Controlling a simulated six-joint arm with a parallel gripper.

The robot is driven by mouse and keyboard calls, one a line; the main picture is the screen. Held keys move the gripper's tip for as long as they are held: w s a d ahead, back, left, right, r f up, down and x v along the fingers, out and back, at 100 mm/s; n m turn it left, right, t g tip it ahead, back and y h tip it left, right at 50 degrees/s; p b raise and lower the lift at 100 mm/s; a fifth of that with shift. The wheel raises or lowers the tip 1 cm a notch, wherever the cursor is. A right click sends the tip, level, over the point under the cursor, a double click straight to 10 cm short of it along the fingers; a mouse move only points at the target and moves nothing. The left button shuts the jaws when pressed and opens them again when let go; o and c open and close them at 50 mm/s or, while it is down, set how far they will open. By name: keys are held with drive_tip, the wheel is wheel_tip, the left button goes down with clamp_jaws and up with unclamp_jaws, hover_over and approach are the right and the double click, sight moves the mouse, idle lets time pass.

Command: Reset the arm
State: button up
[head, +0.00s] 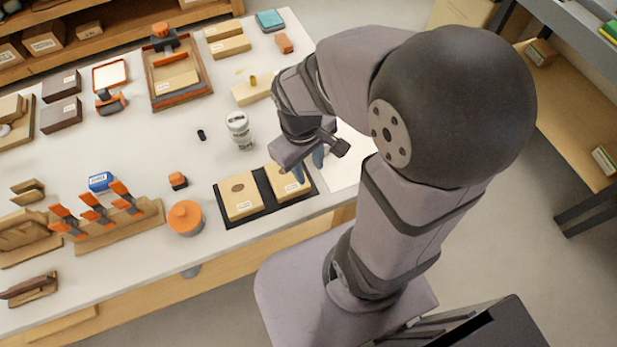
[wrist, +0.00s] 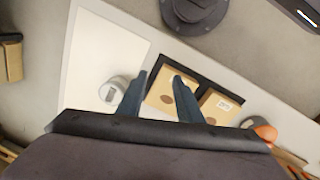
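My arm reaches over the right part of the white bench (head: 150,150). My gripper (head: 309,166) points down by the right end of a black tray (head: 264,187) holding two tan boxes, a left one (head: 240,200) and a right one (head: 288,190). In the wrist view my gripper (wrist: 159,79) has its two blue-grey fingers spread apart with nothing held between them. A tan box (wrist: 160,91) shows beyond and between the fingers, and another (wrist: 220,104) lies to its right. I cannot tell the exact height of the fingertips above the boxes.
A white canister (head: 239,130) stands just left of my gripper, and an orange-lidded jar (head: 186,217) stands near the front edge. A white sheet (head: 352,160) lies partly behind my arm. A rack with orange-handled tools (head: 105,220) is at left. Shelving (head: 575,110) stands at right.

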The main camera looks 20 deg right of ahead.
drive_tip(key=s+m, duration=0.1)
drive_tip(key=s+a+m+y, duration=0.1)
drive_tip(key=s+m, duration=0.1)
drive_tip(key=shift+s+a+f+m, duration=0.1)
drive_tip(key=shift+a+f+m, duration=0.1)
drive_tip(key=shift+m, duration=0.1)
wheel_tip(320, 180, up, 4)
drive_tip(key=p, duration=0.4)
drive_tip(key=shift+r, duration=0.25)
drive_tip(key=shift+o, duration=0.4)
drive_tip(key=shift+p, duration=0.3)
drive_tip(key=shift+f, duration=0.1)
